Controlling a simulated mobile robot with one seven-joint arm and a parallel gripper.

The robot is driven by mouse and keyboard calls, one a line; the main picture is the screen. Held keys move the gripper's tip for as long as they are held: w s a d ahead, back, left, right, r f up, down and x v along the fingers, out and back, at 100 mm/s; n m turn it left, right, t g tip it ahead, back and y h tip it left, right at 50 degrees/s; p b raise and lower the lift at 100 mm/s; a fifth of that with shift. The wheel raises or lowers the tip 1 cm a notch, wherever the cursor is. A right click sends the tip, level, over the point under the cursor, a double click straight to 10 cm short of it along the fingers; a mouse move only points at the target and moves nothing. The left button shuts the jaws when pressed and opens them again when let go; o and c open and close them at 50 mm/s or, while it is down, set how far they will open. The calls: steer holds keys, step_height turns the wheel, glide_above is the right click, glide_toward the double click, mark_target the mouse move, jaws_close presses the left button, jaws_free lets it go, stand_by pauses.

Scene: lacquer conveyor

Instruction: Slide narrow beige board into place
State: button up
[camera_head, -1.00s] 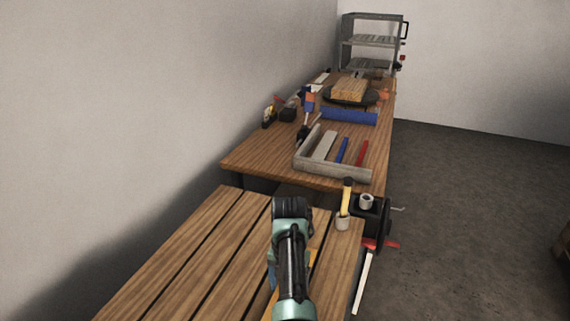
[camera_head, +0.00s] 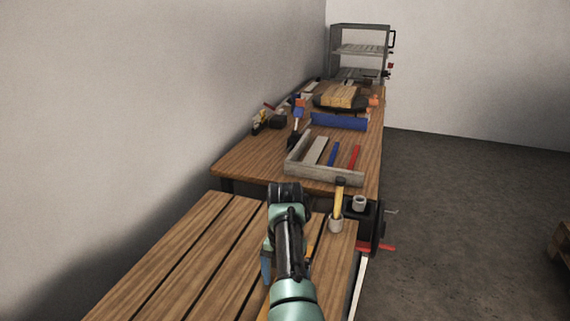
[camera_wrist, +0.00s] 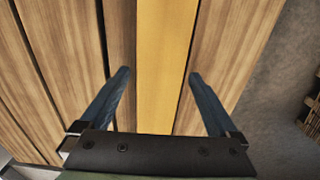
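The narrow beige board (camera_wrist: 163,50) looks yellow-orange in the wrist view and runs lengthwise up the middle of the slatted wooden top. In the head view only a thin strip of it (camera_head: 311,247) shows beside my arm; the rest is hidden. I cannot tell the height of the fingertips over the board. In the head view my arm hides most of the gripper.
The slatted top (camera_head: 190,250) has dark gaps between its planks. Behind is a workbench (camera_head: 245,160) with a grey tray (camera_head: 327,178) and tools. Open floor lies right.

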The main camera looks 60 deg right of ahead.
step_height(320, 180, up, 13)
steer(key=shift+p, duration=0.3)
stand_by(0.4)
